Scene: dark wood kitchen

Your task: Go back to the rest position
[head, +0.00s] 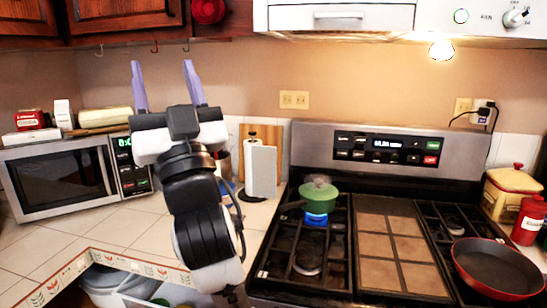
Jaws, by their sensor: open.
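My gripper (167,84) is raised in the left half of the head view, with its two purple fingers pointing up. The fingers are apart and nothing is between them. It is in front of the back wall, above the level of the counter and to the right of the microwave. My arm reaches up from the bottom of the view and hides part of the counter behind it.
A stove (327,265) has a green pot (319,194) over a lit blue burner and a red pan (496,268) at right. A microwave (62,180) and a paper towel roll (260,170) stand on the counter (150,230). Cabinets (125,18) hang above. An open drawer (125,285) shows below.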

